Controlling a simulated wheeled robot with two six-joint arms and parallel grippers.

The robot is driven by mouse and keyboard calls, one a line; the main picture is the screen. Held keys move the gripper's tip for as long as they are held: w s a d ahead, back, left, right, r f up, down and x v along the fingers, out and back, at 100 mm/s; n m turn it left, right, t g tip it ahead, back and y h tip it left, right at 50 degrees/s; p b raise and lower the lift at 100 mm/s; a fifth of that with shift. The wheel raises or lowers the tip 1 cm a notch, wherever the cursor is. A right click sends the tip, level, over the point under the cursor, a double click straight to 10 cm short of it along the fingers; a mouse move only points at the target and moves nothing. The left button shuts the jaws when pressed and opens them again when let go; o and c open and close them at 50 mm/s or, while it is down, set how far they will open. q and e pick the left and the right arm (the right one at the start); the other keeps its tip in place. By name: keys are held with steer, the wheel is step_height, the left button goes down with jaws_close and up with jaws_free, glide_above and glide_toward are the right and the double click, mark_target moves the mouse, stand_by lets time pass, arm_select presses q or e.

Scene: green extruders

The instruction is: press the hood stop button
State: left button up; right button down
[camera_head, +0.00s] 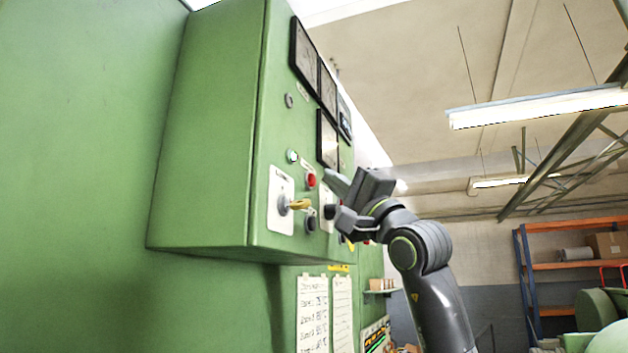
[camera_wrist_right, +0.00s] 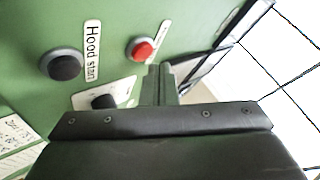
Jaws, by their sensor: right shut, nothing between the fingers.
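A red button (camera_head: 311,180) stands on the front of the green control box. It shows in the right wrist view (camera_wrist_right: 142,50) with a white label that I cannot read. Below it on the panel is a black button (camera_head: 311,220), labelled "Hood start" in the right wrist view (camera_wrist_right: 62,65). My right gripper (camera_head: 336,182) is shut and empty, in front of the panel just right of the red button. In the right wrist view its fingertips (camera_wrist_right: 160,78) appear beside the red button's edge; I cannot tell whether they touch it. My left gripper is not in view.
A key switch with a yellow key (camera_head: 298,204) sits left of the black button. A black rotary knob (camera_wrist_right: 103,102) is close to my right fingers. Dark meters (camera_head: 304,54) line the panel above. Orange shelving (camera_head: 570,227) stands far right. Open room lies right of the box.

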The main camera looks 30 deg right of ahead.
steer(key=shift+w+a, duration=0.1)
steer(key=shift+w, duration=0.05)
steer(key=shift+w+a, duration=0.2)
steer(key=shift+w+a+p, duration=0.2)
steer(key=shift+w+p, duration=0.1)
steer(key=shift+p, duration=0.1)
stand_by(0.8)
steer(key=shift+s, duration=0.1)
steer(key=shift+s+d, duration=0.5)
steer(key=shift+s+b, duration=0.1)
steer(key=shift+b, duration=0.2)
steer(key=s+d+b, duration=0.1)
steer(key=s+d, duration=0.2)
steer(key=shift+s+d, duration=0.1)
steer(key=shift+s, duration=0.25)
